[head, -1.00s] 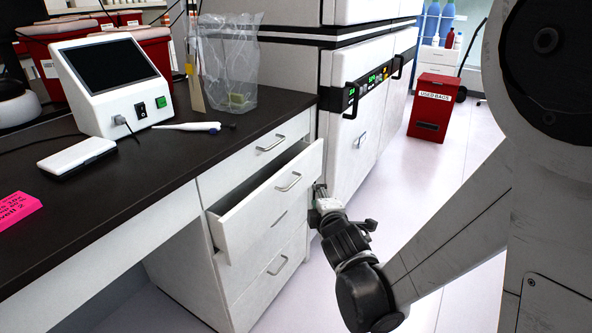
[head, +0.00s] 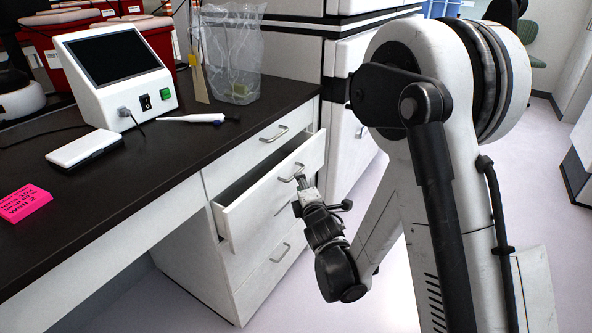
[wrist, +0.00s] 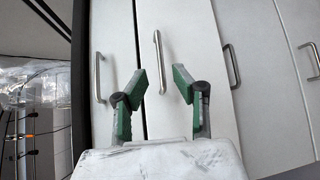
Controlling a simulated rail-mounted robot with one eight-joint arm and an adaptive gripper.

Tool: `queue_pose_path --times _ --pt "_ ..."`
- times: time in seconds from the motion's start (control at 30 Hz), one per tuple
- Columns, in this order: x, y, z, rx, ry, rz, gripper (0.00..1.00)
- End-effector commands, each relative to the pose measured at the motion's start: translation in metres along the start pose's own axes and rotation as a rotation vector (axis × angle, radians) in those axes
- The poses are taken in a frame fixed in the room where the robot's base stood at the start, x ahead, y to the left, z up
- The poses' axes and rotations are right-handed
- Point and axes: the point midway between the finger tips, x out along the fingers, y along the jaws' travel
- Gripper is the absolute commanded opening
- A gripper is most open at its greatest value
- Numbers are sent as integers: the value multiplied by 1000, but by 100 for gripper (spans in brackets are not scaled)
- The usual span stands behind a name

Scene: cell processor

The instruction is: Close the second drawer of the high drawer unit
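The high drawer unit (head: 218,183) is white and stands under the dark worktop. Its second drawer (head: 256,222) from the top is pulled out, and its open inside shows. The drawer's metal handle (head: 292,172) is on its white front. My gripper (head: 301,184) is in front of this drawer, close to the handle. In the wrist view my gripper (wrist: 162,84) is open and empty, its green-padded fingers apart. The second drawer's handle (wrist: 158,60) lies ahead, roughly between the two fingertips. I cannot tell whether the fingers touch the drawer front.
The top drawer (head: 270,141) and the bottom drawer (head: 272,272) look shut. A tall white appliance (head: 352,150) stands just right of the unit. The worktop (head: 130,165) holds a screen device (head: 120,75) and a pipette (head: 190,118). The floor in front is clear.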

Motion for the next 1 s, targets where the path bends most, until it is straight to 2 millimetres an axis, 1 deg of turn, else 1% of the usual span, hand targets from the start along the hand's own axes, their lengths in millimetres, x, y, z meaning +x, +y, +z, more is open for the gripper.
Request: queue_pose_path --times 0.03,0.2,0.3,0.4,0.6,0.83,1.0 --pt "10 2 0 1 0 0 27" --pt "38 -2 0 0 -1 0 27" --pt "52 -2 0 1 -1 0 27" --pt "62 -2 0 1 0 0 27" --pt "69 -1 0 0 0 0 27" --pt "70 0 0 0 0 0 27" --pt "70 0 0 0 0 0 4"
